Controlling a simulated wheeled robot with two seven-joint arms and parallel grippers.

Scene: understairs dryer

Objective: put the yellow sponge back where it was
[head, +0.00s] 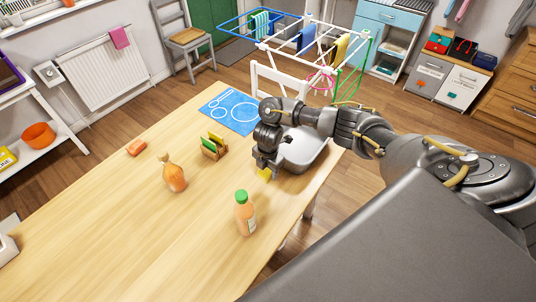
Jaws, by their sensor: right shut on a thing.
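My right gripper (264,164) reaches in from the right, pointing down over the wooden table. It is shut on the yellow sponge (265,174), of which only a small part shows below the fingers. I cannot tell whether the sponge touches the table. It is in front of the grey basin (312,158), at its left side. A small wooden rack (209,153) holding upright green and yellow pieces stands to the left of the gripper. My left gripper is not in view.
A bottle with a green cap (245,214) stands in front of the gripper. An orange-brown bottle (173,176) and an orange block (136,148) are farther left. A blue mat (231,109) lies behind the rack. The table's left front (120,245) is clear.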

